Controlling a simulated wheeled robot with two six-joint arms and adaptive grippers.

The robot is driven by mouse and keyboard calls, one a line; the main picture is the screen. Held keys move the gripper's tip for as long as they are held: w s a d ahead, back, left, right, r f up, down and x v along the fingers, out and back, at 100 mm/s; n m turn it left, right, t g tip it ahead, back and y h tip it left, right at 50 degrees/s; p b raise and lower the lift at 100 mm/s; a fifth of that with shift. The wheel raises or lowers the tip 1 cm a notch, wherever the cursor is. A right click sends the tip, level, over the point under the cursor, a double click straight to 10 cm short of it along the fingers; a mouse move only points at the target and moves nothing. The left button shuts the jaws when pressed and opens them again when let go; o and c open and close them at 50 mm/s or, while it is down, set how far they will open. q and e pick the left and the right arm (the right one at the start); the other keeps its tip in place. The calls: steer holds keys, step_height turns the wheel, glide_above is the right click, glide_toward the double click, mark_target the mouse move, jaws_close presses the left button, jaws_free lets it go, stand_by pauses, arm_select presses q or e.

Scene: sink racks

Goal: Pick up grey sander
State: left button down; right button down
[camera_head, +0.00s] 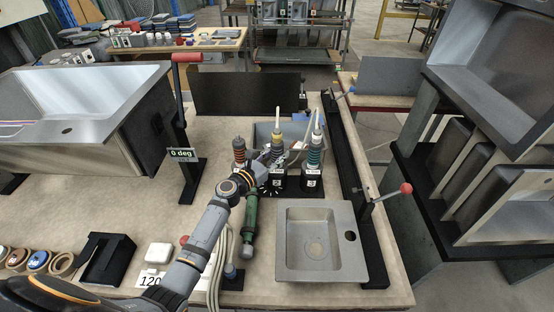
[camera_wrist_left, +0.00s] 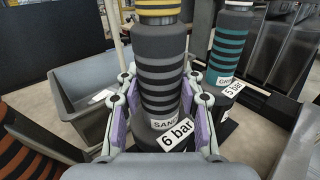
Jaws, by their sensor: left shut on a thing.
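The grey sander (camera_wrist_left: 161,75) is a dark, ribbed upright cylinder with a yellow band at its top and a label reading "SAN". In the head view it is the middle tool (camera_head: 277,137) of three standing in a row. My left gripper (camera_wrist_left: 157,100) is shut around its body, with a purple-padded finger on each side. In the head view the left gripper (camera_head: 269,160) reaches it from the front left and partly covers it. A "6 bar" tag (camera_wrist_left: 177,134) shows at its foot. My right gripper is not in view.
An orange-striped tool (camera_head: 239,148) stands left of the sander and a teal-striped tool (camera_head: 315,152) right, both close. A grey bin (camera_head: 262,130) is behind. A green tool (camera_head: 250,225) and a small sink (camera_head: 308,267) are in front.

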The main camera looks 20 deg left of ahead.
mark_target(277, 130)
arm_select(q)
step_height(277, 130, up, 10)
steer(key=p, duration=0.5)
steer(key=shift+r, duration=0.15)
